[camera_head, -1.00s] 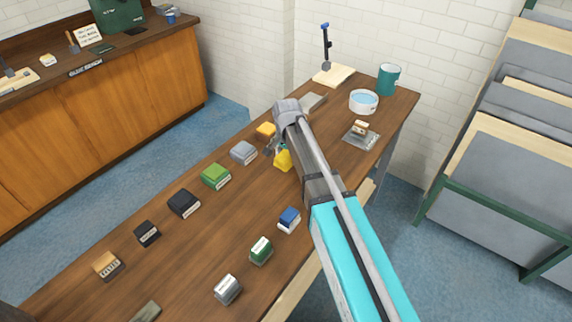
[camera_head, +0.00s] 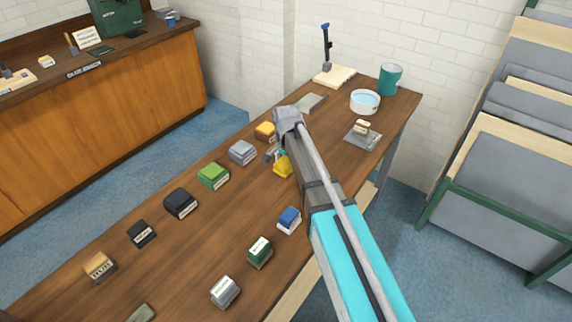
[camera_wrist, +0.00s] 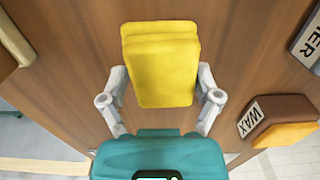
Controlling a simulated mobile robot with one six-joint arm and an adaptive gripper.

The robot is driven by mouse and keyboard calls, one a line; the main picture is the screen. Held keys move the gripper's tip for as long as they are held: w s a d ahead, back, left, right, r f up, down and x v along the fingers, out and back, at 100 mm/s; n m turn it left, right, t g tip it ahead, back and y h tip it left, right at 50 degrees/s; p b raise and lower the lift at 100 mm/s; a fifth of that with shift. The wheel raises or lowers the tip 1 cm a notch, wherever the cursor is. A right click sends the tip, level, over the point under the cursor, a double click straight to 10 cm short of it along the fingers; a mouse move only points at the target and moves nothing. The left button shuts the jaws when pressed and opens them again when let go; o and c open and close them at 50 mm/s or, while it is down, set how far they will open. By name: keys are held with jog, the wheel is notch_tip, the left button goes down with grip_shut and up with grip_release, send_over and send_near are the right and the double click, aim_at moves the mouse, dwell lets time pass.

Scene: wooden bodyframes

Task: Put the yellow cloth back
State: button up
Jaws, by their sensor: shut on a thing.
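The yellow cloth (camera_head: 283,168) is a folded, thick pad. My gripper (camera_head: 275,154) is over the far half of the wooden table and is shut on it. In the wrist view the cloth (camera_wrist: 162,65) lies between the two grey fingers of my gripper (camera_wrist: 162,88), with its far end sticking out past them. The cloth is at or just above the tabletop; I cannot tell whether it touches. My arm hides part of the table behind it.
On the table (camera_head: 190,255), the wax block (camera_wrist: 278,120) is beside the cloth; it also shows in the head view (camera_head: 265,131). Grey (camera_head: 243,153), green (camera_head: 214,176) and black (camera_head: 180,203) blocks form a row. A blue block (camera_head: 289,219) stands nearer. A white bowl (camera_head: 365,101) is at the far end.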

aim_at(287, 162)
jog(key=shift+f, duration=0.2)
jog(key=o, duration=0.8)
jog(key=shift+r, duration=0.1)
jog(key=shift+r, duration=0.1)
notch_tip(287, 162, up, 12)
jog(key=p, duration=1.2)
jog(key=shift+d, duration=0.1)
dwell(0.6)
